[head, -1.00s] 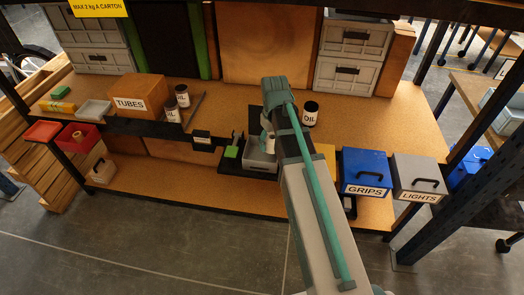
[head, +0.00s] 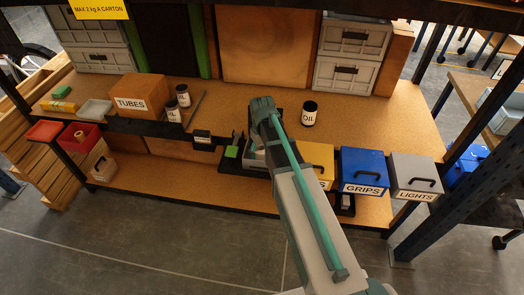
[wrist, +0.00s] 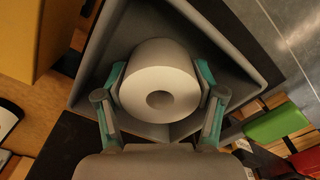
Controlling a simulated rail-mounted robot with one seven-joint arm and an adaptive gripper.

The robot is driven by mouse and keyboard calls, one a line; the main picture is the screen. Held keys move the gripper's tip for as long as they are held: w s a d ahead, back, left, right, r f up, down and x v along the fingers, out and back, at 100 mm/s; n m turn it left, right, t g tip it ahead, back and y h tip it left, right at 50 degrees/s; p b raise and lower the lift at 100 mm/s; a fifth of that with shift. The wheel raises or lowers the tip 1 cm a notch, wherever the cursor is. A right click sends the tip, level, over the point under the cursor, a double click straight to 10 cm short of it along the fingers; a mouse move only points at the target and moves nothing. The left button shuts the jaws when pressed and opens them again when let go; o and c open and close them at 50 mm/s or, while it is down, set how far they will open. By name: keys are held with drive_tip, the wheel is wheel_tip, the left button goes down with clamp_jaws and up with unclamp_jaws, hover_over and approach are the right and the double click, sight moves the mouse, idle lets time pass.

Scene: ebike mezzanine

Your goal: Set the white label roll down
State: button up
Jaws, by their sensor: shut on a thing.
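The white label roll (wrist: 160,82) sits between the two teal-tipped fingers of my gripper (wrist: 161,78) in the wrist view. The fingers press on its sides, and its round end with the core hole faces the camera. The roll is over or inside a grey open bin (wrist: 115,32); I cannot tell whether it touches the bin's floor. In the head view the bin (head: 256,160) shows partly beside my arm, at the shelf's front edge. My arm hides the gripper and the roll there.
A green block (head: 231,152) lies left of the bin; it also shows in the wrist view (wrist: 276,122). Yellow, blue GRIPS (head: 363,170) and grey LIGHTS (head: 413,175) boxes stand to the right. Bench room right of the can is clear.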

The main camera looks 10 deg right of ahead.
sight(262, 148)
drive_tip(key=shift+f, duration=0.1)
drive_tip(key=o, duration=1.2)
wheel_tip(262, 148, up, 12)
drive_tip(key=shift+r+b, duration=0.15)
drive_tip(key=shift+b, duration=0.95)
